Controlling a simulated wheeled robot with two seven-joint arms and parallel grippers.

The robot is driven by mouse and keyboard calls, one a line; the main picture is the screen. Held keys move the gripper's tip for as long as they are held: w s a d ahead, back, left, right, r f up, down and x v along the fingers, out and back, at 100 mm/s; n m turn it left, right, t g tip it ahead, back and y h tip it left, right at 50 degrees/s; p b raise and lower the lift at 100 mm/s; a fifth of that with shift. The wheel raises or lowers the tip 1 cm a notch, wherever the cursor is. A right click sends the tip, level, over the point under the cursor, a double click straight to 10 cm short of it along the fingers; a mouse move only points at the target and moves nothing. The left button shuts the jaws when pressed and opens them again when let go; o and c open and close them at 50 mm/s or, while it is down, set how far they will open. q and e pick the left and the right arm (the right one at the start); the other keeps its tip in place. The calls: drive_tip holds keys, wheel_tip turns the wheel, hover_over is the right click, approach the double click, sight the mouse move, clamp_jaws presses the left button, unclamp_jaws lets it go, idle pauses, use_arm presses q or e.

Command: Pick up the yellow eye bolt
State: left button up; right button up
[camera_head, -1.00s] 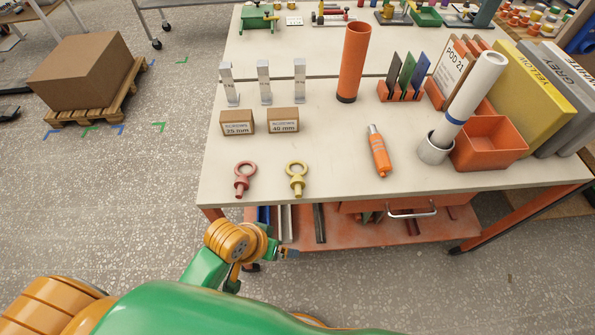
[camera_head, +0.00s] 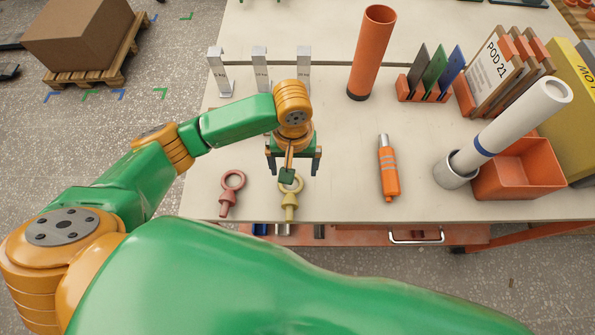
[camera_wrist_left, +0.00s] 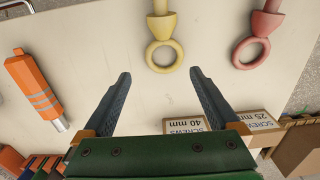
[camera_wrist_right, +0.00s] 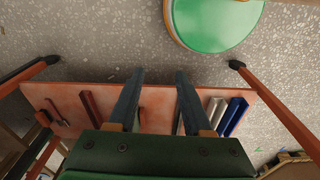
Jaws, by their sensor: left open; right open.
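In the left wrist view the yellow ring (camera_wrist_left: 165,57) lies just beyond and between the open fingertips (camera_wrist_left: 159,73), with nothing held.
An orange marker-like tool (camera_head: 388,170) lies to the right. Screw boxes, 40 mm (camera_wrist_left: 187,125) and 25 mm (camera_wrist_left: 258,121), sit close by the left fingers. Metal uprights (camera_head: 219,75) stand behind. A lower shelf (camera_wrist_right: 65,95) holds bars.

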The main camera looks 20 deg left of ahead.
sight(290, 188)
use_arm(q)
drive_tip(key=s+f, duration=0.2)
drive_tip(key=s, duration=0.1)
drive_tip(key=shift+a+f+p, duration=0.1)
drive_tip(key=shift+p, duration=0.25)
drive_tip(key=shift+s+f, duration=0.35)
drive_tip(key=shift+f, duration=0.45)
drive_tip(key=shift+w+f, duration=0.35)
drive_tip(key=shift+f, duration=0.35)
drive_tip(key=shift+w+f, duration=0.1)
drive_tip(key=shift+w, duration=0.35)
drive_tip(key=shift+c, duration=0.7)
drive_tip(key=shift+s, duration=0.35)
drive_tip(key=c, duration=1.1)
clamp_jaws()
drive_tip(key=shift+w, duration=0.2)
use_arm(e)
drive_tip(key=shift+s+r, duration=0.2)
drive_tip(key=shift+s, duration=0.4)
drive_tip(key=shift+s+r, duration=0.2)
drive_tip(key=shift+s, duration=0.4)
